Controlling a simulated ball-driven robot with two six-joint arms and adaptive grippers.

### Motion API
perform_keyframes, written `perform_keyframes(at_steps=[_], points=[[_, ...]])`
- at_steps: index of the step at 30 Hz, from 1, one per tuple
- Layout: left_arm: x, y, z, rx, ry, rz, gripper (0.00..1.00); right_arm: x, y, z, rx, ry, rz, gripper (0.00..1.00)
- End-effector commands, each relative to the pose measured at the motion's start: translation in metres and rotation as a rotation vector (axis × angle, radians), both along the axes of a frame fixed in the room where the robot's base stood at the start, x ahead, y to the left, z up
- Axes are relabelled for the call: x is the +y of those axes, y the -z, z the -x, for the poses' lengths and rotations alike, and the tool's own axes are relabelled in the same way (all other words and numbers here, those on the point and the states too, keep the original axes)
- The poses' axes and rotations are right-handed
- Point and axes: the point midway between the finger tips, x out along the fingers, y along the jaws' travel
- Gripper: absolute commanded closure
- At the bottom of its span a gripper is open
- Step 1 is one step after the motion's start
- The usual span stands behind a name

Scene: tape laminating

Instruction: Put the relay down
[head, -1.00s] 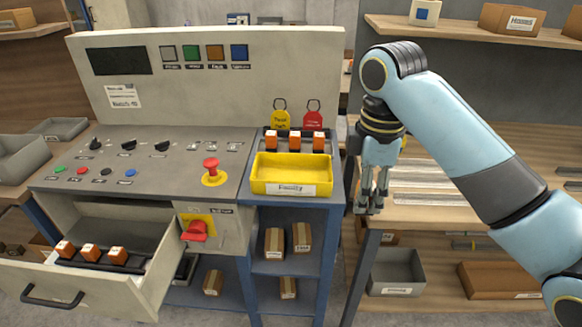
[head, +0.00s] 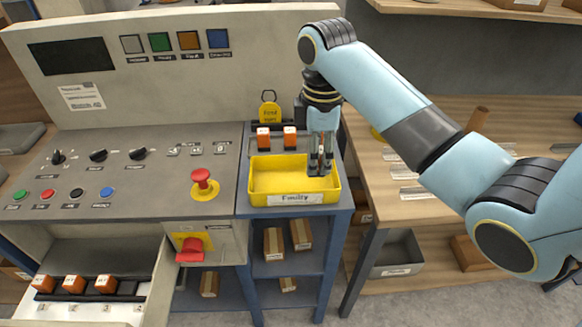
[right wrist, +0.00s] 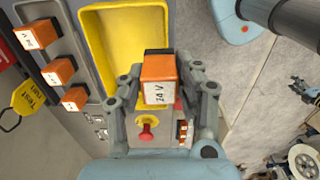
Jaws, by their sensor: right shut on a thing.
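My right gripper (head: 321,168) is over the right end of the yellow tray (head: 258,198) labelled Faulty. In the right wrist view it is shut on an orange relay (right wrist: 158,68) with a white 24 V label, one finger on each side. The head view hardly shows this relay between the fingers. The tray (right wrist: 96,22) lies beyond the relay in the wrist view, and its inside looks empty. Whether the relay touches the tray, I cannot tell. My left gripper is not in view.
Orange relays (head: 263,137) stand in a rack behind the tray; the wrist view shows three. More relays (head: 73,284) sit in the open drawer (head: 140,310). A red emergency button (head: 202,178) is left of the tray. A wooden bench (head: 445,125) is at right.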

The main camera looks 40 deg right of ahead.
Motion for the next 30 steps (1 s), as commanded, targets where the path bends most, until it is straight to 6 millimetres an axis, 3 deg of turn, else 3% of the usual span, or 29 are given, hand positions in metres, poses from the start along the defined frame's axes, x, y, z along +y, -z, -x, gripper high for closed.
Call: perform_keyframes(at_steps=[5,10,16,21,30], points=[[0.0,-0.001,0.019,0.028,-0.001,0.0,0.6,0.008,0.023,-0.041,-0.001,-0.001,-0.001,1.0],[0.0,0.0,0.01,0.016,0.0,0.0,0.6,0.011,0.035,-0.06,-0.001,0.0,0.0,1.0],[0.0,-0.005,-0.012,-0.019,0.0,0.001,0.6,0.011,0.055,-0.061,0.003,0.0,0.001,1.0],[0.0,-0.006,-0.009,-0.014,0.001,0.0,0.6,0.011,0.076,-0.062,0.001,-0.001,0.001,1.0],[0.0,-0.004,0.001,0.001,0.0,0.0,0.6,0.011,0.078,-0.062,-0.002,-0.001,0.001,1.0]])
